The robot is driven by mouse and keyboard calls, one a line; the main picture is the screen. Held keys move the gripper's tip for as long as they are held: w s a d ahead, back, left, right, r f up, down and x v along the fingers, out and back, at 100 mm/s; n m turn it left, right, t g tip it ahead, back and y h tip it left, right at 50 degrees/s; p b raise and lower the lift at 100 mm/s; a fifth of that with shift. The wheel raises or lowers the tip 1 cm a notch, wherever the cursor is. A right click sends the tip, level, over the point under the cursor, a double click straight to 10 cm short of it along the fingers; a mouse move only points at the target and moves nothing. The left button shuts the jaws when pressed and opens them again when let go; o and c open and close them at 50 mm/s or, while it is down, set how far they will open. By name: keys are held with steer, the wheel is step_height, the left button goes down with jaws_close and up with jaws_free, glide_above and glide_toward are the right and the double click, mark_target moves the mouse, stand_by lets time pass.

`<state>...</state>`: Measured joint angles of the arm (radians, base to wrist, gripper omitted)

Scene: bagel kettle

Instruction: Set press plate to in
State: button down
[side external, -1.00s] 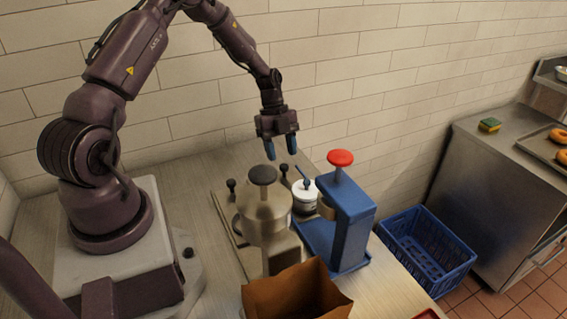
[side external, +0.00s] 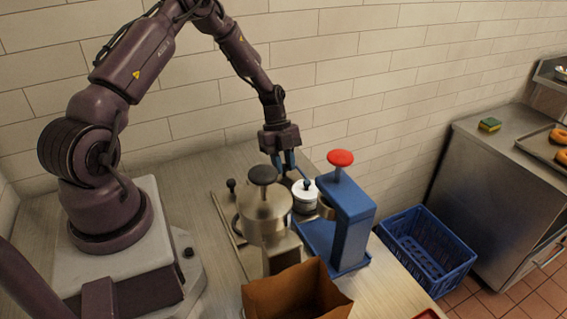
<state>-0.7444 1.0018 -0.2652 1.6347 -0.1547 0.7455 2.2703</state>
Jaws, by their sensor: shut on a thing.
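My gripper (side external: 284,170) points down behind the presses, its blue fingers closed on a small black knob that they mostly hide. A metal press (side external: 264,215) with a dark round top knob stands in front of it to the left. A blue press (side external: 350,220) with a red knob (side external: 340,158) stands to the right on a blue base. A white round piece (side external: 304,200) with a dark blue knob sits between the two presses, just right of my fingers. I cannot tell which part is the press plate.
Another black knob (side external: 231,185) stands left of the metal press. An open brown box (side external: 297,292) is at the table's front. A blue crate (side external: 428,250) is on the floor to the right, by a steel counter (side external: 500,170). The tiled wall is close behind.

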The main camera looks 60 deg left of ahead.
mark_target(304, 188)
steer(key=d, duration=1.1)
steer(key=shift+d, duration=0.1)
steer(key=c, duration=1)
jaws_free()
steer(key=shift+a+r, duration=0.2)
steer(key=v, duration=1.2)
steer(key=shift+a+r, duration=0.1)
steer(key=shift+r, duration=0.2)
